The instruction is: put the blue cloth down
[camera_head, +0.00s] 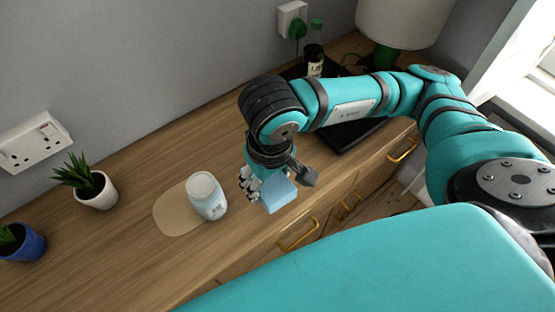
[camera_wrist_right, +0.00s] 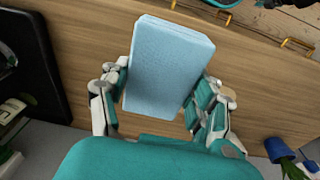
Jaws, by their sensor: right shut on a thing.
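The blue cloth (camera_head: 280,194) is a pale blue folded block in the head view, over the wooden cabinet top near its front edge. My right gripper (camera_head: 262,188) is shut on it. In the right wrist view the cloth (camera_wrist_right: 168,62) sits between the two fingers of the right gripper (camera_wrist_right: 160,92), tilted, its far end sticking out past them. The wood below the cloth is hidden, and I cannot tell how high it is above the top. My left gripper is not in view.
A white jar (camera_head: 208,197) stands on a beige mat (camera_head: 172,212) left of the cloth. Potted plants (camera_head: 97,190) (camera_head: 22,243) are further left. A dark tray (camera_head: 350,138) and a bottle (camera_head: 314,62) are behind my right arm. Bare wood lies between.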

